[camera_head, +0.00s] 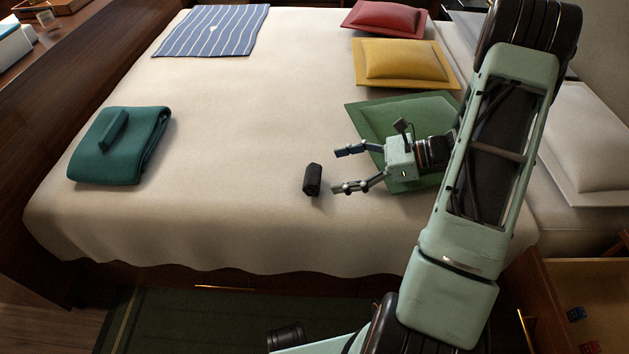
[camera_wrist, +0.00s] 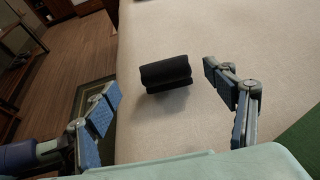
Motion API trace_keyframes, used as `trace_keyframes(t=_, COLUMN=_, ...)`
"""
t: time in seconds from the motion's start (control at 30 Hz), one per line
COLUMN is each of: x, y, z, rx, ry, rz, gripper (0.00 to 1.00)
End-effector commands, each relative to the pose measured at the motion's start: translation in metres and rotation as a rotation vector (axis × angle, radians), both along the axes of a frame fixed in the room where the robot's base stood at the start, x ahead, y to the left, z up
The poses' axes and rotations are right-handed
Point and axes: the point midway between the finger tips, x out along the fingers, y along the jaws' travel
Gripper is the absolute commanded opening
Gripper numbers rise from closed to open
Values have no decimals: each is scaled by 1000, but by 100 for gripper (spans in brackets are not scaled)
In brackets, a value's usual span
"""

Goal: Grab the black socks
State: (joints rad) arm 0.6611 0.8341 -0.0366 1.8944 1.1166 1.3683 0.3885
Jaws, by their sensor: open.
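The black socks (camera_head: 312,180) lie as a small dark roll on the cream bed cover, near the bed's front edge. In the wrist view the black socks (camera_wrist: 166,74) appear as a folded bundle, beyond my fingertips and between their lines. My gripper (camera_head: 343,169) is open and empty, just right of the socks in the head view, its fingers pointing left. In the wrist view both fingers of my gripper (camera_wrist: 160,82) are spread wide with blue pads. No finger appears to touch the socks.
A green cushion (camera_head: 371,122) lies under and behind my gripper, with yellow (camera_head: 405,62) and red (camera_head: 385,17) cushions farther back. A folded teal blanket (camera_head: 135,160) lies left, a striped blue cloth (camera_head: 213,30) at the back. The bed's middle (camera_head: 240,110) is clear. An open drawer (camera_head: 580,280) is lower right.

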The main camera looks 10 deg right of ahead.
Motion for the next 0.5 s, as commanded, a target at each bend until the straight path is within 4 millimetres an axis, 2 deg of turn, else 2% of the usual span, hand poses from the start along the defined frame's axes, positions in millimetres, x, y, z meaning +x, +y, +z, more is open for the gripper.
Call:
trace_keyframes(t=0.17, x=5, y=11, z=-7, rx=-1, ry=0, rz=2, gripper=77)
trace_keyframes(t=0.33, x=15, y=31, z=-20, rx=-1, ry=0, rz=4, gripper=77)
trace_keyframes(t=0.5, x=21, y=47, z=-25, rx=-1, ry=-1, rz=0, gripper=77)
